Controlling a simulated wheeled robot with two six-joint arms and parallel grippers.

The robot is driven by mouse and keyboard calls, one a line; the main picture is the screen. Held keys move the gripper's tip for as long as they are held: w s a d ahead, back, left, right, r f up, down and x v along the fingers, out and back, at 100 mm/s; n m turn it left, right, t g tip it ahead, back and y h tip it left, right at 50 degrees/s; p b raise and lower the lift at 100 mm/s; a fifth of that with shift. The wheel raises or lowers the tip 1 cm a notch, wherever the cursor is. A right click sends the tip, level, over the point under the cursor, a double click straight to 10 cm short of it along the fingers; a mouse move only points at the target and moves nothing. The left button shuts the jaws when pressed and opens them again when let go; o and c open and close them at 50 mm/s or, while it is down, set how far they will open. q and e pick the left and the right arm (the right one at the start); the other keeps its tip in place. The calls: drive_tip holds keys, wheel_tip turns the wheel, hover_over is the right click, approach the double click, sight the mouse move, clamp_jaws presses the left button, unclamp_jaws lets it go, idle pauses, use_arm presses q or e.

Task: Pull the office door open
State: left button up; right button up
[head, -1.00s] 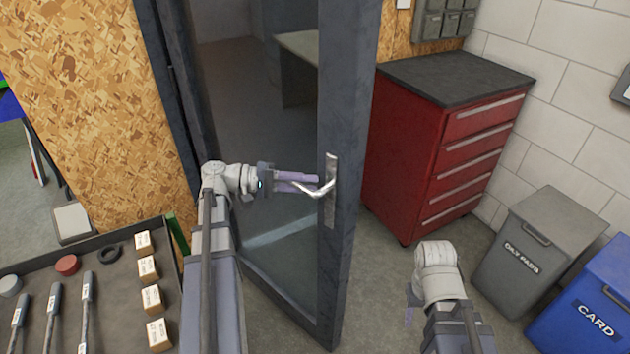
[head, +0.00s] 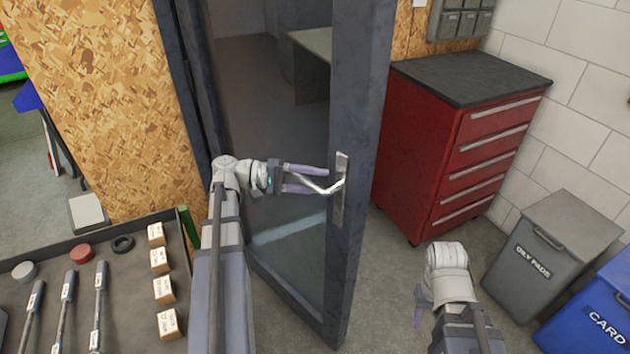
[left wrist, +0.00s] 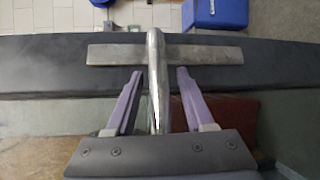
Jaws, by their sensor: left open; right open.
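The office door (head: 352,105) is a dark-framed glass door standing ajar, its free edge toward me. Its silver lever handle (head: 326,187) sits on a metal plate on the door's frame. My left gripper (head: 311,180) is open at the handle. In the left wrist view, the handle (left wrist: 157,80) runs between the two spread fingers of the left gripper (left wrist: 156,88), with a gap on each side. My right gripper (head: 420,305) is low at the right, away from the door, mostly hidden behind its own wrist.
A red drawer cabinet (head: 430,150) stands right of the door. A grey bin (head: 550,250) and a blue bin (head: 598,310) are at the lower right. A workbench tray (head: 120,275) with tools and small boxes lies at the lower left. Bare floor shows beside the door.

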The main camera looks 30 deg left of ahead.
sight(297, 179)
use_arm(q)
drive_tip(key=shift+a, duration=0.1)
drive_tip(key=p+v, duration=0.1)
drive_tip(key=v, duration=0.6)
drive_tip(key=shift+s+a, duration=0.15)
drive_tip(key=shift+a, duration=0.1)
